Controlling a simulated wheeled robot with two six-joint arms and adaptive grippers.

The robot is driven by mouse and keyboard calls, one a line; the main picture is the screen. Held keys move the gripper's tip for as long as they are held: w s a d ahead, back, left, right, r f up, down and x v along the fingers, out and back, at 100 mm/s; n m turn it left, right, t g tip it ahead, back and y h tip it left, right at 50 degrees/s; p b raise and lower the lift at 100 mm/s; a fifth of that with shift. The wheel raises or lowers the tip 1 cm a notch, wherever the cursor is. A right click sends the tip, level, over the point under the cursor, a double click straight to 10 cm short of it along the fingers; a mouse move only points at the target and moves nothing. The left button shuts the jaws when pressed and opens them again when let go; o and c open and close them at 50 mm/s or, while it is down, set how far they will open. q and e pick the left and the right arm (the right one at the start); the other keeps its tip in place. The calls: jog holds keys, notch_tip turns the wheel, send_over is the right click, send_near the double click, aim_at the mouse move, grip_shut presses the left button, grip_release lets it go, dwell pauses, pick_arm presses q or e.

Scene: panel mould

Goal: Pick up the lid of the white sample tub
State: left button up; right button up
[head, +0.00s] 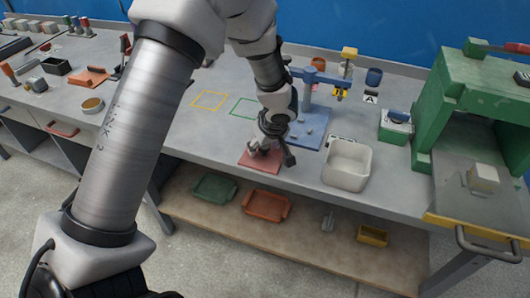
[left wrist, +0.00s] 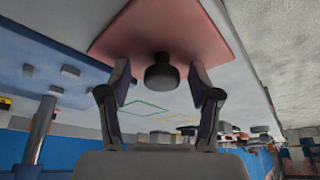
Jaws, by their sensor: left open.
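A flat pinkish-red square plate with a dark round knob, which looks like the lid (head: 258,165), lies on the bench left of the open white sample tub (head: 345,180). The lid also shows large in the left wrist view (left wrist: 192,38). Its dark knob (left wrist: 161,74) stands at the lid's middle. My left gripper (head: 264,148) is over the lid. Its two fingers (left wrist: 160,72) are open on either side of the knob, with a gap on both sides. The gripper hides part of the lid in the head view. My right gripper is not in view.
A blue stand (head: 312,125) is close behind the gripper, and a green press-like frame (head: 437,110) stands at the right. Yellow (head: 210,99) and green outlines mark bare bench. Green (head: 214,188) and orange trays (head: 266,205) lie on the lower shelf.

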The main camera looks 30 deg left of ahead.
pick_arm(q)
jog(key=shift+a, duration=0.1)
jog(key=shift+c, duration=0.2)
jog(key=shift+s, duration=0.1)
grip_shut()
jog(key=shift+r, duration=0.1)
